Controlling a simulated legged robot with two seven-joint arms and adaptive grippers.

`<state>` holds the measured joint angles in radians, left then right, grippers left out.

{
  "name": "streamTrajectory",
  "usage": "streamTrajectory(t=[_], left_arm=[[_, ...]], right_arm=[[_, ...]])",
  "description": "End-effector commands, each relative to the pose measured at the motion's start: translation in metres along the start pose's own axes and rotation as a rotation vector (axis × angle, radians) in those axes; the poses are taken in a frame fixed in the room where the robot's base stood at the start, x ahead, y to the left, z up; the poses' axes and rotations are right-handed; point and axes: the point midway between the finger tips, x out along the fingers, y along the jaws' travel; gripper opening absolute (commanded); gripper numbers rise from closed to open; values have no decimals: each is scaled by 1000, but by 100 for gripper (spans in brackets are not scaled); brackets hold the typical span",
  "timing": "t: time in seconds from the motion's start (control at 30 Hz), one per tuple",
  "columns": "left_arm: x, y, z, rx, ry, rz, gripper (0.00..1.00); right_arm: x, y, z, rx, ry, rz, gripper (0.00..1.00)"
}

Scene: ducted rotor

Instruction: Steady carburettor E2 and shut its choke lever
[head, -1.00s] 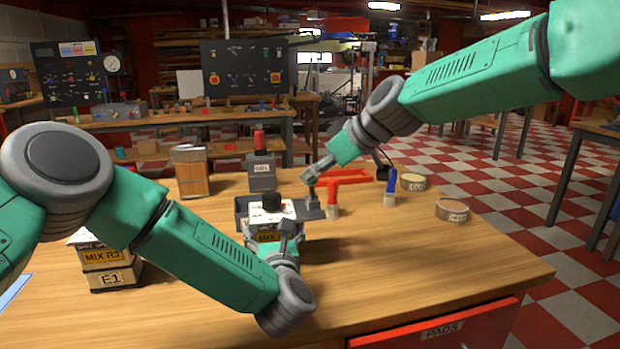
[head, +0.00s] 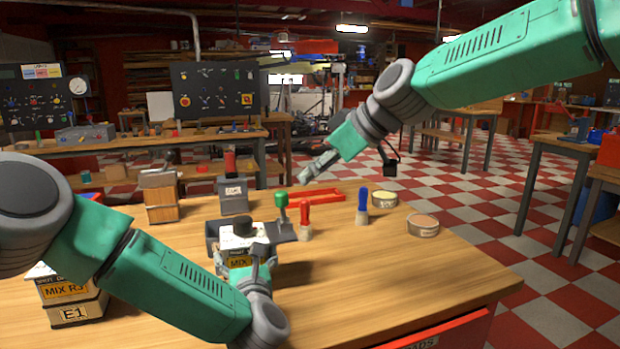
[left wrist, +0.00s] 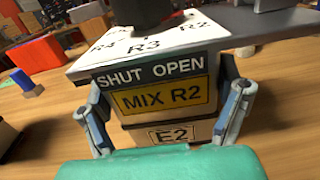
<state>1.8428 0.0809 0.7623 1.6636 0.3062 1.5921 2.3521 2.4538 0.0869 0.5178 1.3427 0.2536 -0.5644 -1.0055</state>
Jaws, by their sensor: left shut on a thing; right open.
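Carburettor E2 (head: 236,250) stands upright on the table with a black round knob (head: 236,227) on top. In the left wrist view its front (left wrist: 172,97) reads "SHUT OPEN", "MIX R2" and "E2". My left gripper (left wrist: 165,118) is shut on it, one finger at each side; in the head view its wrist partly covers the carburettor. A green-knobbed grey lever (head: 282,203) stands just behind and right of the carburettor; I cannot tell whether it is joined to it. My right gripper (head: 308,179) is open and empty, above and behind that lever, apart from it.
A dark tray (head: 213,237) lies behind the carburettor. Red (head: 304,214) and blue (head: 363,204) handled brushes stand to the right, with two round tins (head: 422,225) beyond. Carburettor E1 (head: 75,308) stands at left. The table's front right is clear.

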Motion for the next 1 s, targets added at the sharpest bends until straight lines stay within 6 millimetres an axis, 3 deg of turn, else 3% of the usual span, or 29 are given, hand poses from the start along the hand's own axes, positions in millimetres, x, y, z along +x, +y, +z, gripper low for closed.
streamTrajectory(t=[0.2,0.23,0.27,0.67,1.0], left_arm=[[0,0,0,0,0,0,46],[0,0,0,0,0,0,93],[0,0,0,0,0,0,100],[-9,0,-1,1,2,-1,100],[-77,-1,-2,1,4,-3,100]], right_arm=[[0,0,0,0,0,0,46],[0,0,0,0,0,0,46],[0,0,0,0,0,0,46],[0,0,0,0,0,0,46],[0,0,0,0,0,0,46]])
